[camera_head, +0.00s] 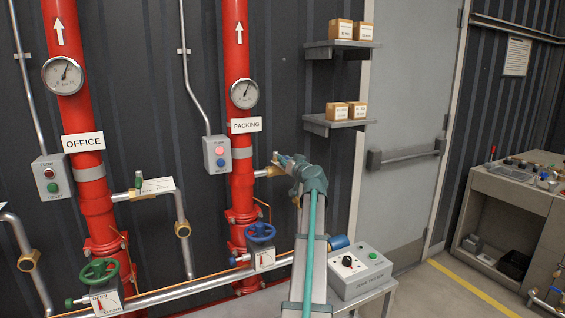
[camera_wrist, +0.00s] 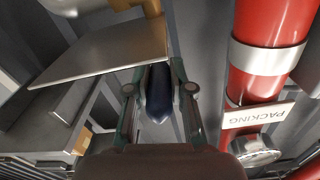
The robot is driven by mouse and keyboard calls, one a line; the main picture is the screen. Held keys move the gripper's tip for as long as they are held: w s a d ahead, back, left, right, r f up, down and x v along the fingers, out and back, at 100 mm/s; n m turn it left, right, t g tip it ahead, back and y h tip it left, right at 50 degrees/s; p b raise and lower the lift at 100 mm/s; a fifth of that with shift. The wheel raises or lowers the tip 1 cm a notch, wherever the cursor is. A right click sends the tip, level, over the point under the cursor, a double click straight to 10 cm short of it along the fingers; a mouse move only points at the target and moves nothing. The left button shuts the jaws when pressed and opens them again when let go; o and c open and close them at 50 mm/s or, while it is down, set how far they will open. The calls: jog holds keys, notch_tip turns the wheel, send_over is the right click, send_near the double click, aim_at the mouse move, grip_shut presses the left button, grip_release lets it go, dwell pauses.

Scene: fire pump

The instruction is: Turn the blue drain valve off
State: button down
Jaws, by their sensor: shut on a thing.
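My gripper (camera_head: 283,163) is at the short brass branch (camera_head: 268,171) on the red PACKING pipe (camera_head: 238,195). In the wrist view my gripper (camera_wrist: 160,86) has its two fingers on either side of the dark blue valve handle (camera_wrist: 158,95) and is shut on it. The handle points down the picture, between the fingers. A brass fitting (camera_wrist: 152,8) shows above it. In the head view my gripper and arm hide most of the drain valve.
A flat plate (camera_wrist: 100,58) sits close beside the fingers. A blue handwheel (camera_head: 260,232) and a control box (camera_head: 358,270) are below. The OFFICE pipe (camera_head: 93,185) has a green-handled valve (camera_head: 138,179) with a tag. Shelves (camera_head: 340,122) hang to the right.

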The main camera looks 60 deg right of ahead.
jog(key=c, duration=1)
grip_release()
jog(key=shift+a, duration=0.1)
jog(key=v, duration=1.2)
